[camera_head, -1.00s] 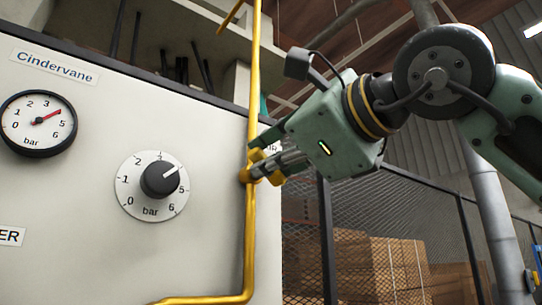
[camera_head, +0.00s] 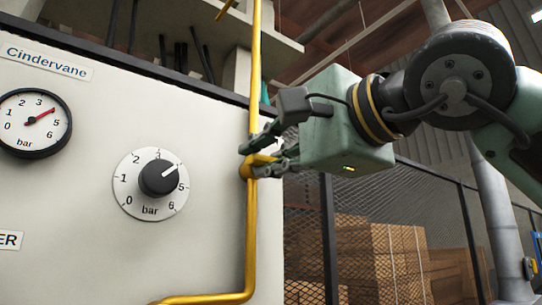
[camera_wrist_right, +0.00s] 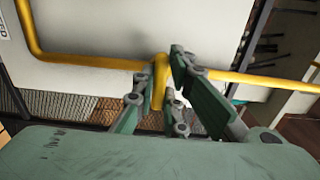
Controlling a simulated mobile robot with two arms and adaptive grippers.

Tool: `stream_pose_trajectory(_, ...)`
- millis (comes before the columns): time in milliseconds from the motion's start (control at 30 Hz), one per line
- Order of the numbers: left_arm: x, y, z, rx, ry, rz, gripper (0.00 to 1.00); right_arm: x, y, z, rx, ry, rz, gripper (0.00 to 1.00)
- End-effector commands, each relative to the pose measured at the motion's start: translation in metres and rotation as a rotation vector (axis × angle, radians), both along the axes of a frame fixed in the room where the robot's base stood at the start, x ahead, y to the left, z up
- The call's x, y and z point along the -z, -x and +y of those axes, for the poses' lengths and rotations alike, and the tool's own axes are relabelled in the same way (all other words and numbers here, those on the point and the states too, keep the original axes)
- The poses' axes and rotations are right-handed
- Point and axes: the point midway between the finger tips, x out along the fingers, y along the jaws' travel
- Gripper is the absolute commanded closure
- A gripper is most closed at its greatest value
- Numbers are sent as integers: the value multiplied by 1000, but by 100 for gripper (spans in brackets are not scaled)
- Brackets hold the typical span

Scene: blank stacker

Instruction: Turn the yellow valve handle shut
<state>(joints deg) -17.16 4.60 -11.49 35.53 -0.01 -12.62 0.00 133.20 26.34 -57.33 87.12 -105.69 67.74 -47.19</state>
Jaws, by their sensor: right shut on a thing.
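A yellow valve handle (camera_head: 264,159) sits on the upright yellow pipe (camera_head: 250,225) at the right edge of the pale panel. It also shows in the right wrist view (camera_wrist_right: 159,84), standing out across the line of the pipe between the fingers. My right gripper (camera_head: 256,159) comes in from the right and is shut on the handle, one finger above it and one below in the head view. The fingers hide part of the handle. The same gripper shows in the wrist view (camera_wrist_right: 155,85). My left gripper is not in view.
The panel (camera_head: 90,185) carries a round pressure gauge (camera_head: 31,122) and a black knob (camera_head: 159,178) on a white dial, left of the pipe. A mesh fence (camera_head: 305,240) and stacked boxes (camera_head: 370,260) stand behind at the right.

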Motion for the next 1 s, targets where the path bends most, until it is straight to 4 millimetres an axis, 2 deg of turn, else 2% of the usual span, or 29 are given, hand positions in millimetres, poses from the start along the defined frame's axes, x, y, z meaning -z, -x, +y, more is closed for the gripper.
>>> stream_pose_trajectory(467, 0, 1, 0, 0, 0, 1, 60, 3, 0, 2, -3, 19, -5, 100)
stream_pose_trajectory(500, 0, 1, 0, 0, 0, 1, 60, 3, 0, 2, -3, 19, -4, 88)
stream_pose_trajectory(700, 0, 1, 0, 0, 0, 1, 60, 3, 0, 2, -2, 17, -5, 70)
stream_pose_trajectory(1000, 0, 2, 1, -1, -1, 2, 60, 1, 0, 0, -1, 14, -6, 70)
